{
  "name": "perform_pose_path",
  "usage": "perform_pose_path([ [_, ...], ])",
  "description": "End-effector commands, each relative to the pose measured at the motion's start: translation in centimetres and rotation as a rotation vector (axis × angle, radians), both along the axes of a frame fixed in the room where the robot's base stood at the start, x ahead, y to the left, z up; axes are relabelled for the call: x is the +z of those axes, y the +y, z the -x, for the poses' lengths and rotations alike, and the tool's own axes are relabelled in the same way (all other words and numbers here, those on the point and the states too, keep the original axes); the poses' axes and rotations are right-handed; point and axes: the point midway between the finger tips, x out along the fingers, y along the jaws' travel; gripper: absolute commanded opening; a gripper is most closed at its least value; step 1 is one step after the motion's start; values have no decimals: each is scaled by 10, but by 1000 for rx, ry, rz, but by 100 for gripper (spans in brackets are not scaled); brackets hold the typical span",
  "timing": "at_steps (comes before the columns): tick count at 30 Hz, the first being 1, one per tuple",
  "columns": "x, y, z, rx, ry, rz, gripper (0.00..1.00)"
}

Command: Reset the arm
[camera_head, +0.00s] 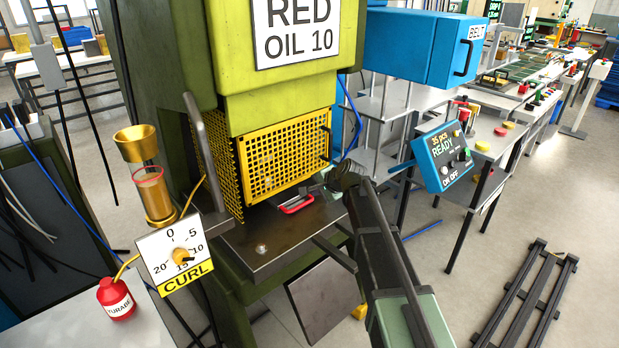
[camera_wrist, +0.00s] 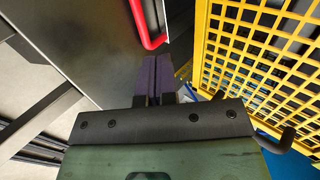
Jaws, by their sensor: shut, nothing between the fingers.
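My arm reaches in from the lower right in the camera_head view, toward the green press (camera_head: 175,120). Its far end is beside the right edge of the yellow mesh guard (camera_head: 285,160), above the press table. My gripper (camera_wrist: 157,62) shows in the wrist view with its two dark fingers side by side, shut and empty. The fingertips are just below a red handle (camera_wrist: 144,25) in that picture; I cannot tell whether they touch it. The red handle also shows in the camera_head view (camera_head: 297,206) on the dark press table (camera_head: 265,245).
The yellow mesh guard stands close on the right in the wrist view (camera_wrist: 262,50). A CURL dial (camera_head: 173,256), a brass oil cup (camera_head: 150,180) and a red bottle (camera_head: 115,298) are at left. A blue READY box (camera_head: 440,155) is at right.

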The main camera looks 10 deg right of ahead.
Motion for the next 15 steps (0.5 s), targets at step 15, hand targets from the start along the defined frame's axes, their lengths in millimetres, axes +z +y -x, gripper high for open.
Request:
perform_pose_path([
  [15,22,-54,338,882,400,746,0],
])
